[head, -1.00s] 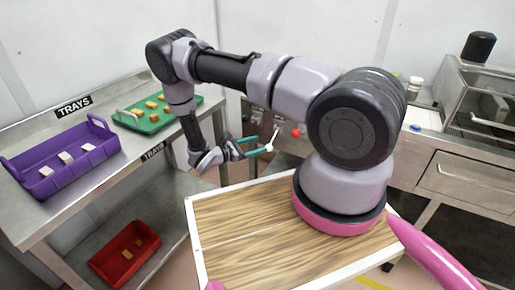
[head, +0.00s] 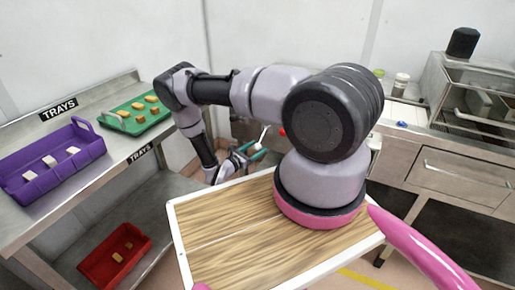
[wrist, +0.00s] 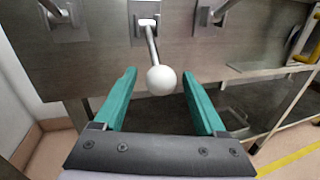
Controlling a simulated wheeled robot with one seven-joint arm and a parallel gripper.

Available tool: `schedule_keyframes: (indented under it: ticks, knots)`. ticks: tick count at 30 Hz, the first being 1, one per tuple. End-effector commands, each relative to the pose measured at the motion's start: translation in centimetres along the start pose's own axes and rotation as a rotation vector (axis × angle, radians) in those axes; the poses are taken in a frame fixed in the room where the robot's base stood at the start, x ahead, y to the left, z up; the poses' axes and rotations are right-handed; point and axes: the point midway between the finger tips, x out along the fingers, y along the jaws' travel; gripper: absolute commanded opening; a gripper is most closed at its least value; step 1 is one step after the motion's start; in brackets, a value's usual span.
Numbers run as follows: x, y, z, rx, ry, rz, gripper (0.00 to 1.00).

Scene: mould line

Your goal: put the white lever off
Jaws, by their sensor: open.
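The white lever (wrist: 161,80) shows in the wrist view as a metal rod with a white ball end, coming out of a slotted plate on a grey metal panel (wrist: 100,60). The rod slants down and toward the camera. My gripper (wrist: 160,88) is open, with one green finger on each side of the ball and a gap on both sides. In the head view my gripper (head: 253,150) is at the panel beyond the wooden top, and the lever (head: 263,135) shows small beside it, partly hidden by my arm.
Two more lever plates flank it, left (wrist: 65,20) and right (wrist: 210,18). A red knob (head: 283,132) shows beside my arm. A steel table on the left holds a purple tray (head: 20,190) and a green tray (head: 112,124); a red tray (head: 90,268) lies below.

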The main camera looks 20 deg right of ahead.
Motion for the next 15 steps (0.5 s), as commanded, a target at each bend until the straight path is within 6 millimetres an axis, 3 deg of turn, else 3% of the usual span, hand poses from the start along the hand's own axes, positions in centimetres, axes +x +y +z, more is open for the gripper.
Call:
schedule_keyframes:
  ticks: [12,14,15]
  knots:
    - [1.06,-0.01,0.01,0.0,0.0,0.0,0.73]
    - [1.05,-0.01,0.01,0.0,0.0,0.0,0.54]
    - [1.05,-0.02,0.01,0.0,0.0,0.0,0.38]
